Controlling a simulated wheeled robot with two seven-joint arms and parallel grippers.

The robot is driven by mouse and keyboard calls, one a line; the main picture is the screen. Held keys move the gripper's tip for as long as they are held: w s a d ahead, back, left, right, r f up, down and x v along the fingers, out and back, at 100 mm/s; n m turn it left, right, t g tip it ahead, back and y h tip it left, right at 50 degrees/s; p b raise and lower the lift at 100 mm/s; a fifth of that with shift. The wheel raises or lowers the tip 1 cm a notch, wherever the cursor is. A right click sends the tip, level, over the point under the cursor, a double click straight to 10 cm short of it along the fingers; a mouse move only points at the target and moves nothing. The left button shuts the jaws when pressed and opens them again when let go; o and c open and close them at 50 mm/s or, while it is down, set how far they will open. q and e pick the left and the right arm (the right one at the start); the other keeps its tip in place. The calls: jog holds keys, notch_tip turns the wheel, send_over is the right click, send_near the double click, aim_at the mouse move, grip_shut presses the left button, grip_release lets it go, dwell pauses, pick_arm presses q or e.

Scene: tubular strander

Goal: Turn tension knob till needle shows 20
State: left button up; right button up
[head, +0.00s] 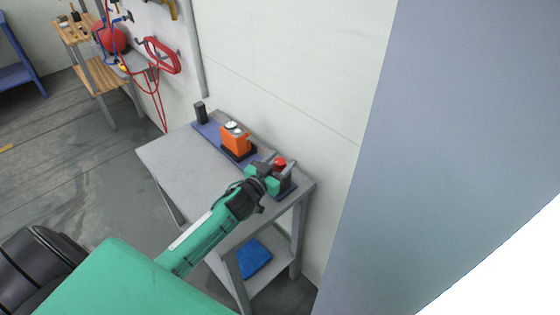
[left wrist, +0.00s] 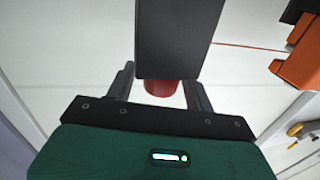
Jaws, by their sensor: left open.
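A red knob (head: 280,162) stands at the right end of the table, on a grey mount. It also shows in the left wrist view (left wrist: 161,88), partly hidden behind a dark grey block (left wrist: 178,40). My left gripper (head: 268,170) is beside the knob in the head view. In the left wrist view its two fingers (left wrist: 160,92) are spread, one on each side of the knob, and I cannot tell whether they touch it. An orange device (head: 236,139) carries a small white dial (head: 232,126); its needle is too small to read. My right gripper is out of view.
The grey table (head: 178,160) stands against a pale wall, its left part clear. A blue base strip (head: 209,133) runs along its back, with a dark post (head: 200,112) at the far end. A blue bin (head: 253,259) sits on the lower shelf. A large grey panel (head: 450,130) fills the right.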

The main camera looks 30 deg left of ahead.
pick_arm(q)
jog(key=c, duration=0.9)
jog(key=shift+c, duration=0.2)
jog(key=shift+h, duration=0.3)
jog(key=shift+a+r+m+h+p, duration=0.1)
jog(key=shift+m+h+p, duration=0.45)
jog(key=shift+m+h, duration=0.3)
jog(key=shift+m+g+h, duration=0.6)
jog(key=shift+m+h, duration=0.05)
jog(key=shift+h, duration=0.4)
jog(key=shift+m+g+h, duration=0.5)
jog(key=shift+m+h, duration=0.2)
jog(key=shift+h, duration=0.3)
jog(key=shift+m+g+h+b, duration=0.45)
jog(key=shift+m+g+h, duration=0.6)
jog(key=shift+h, duration=0.35)
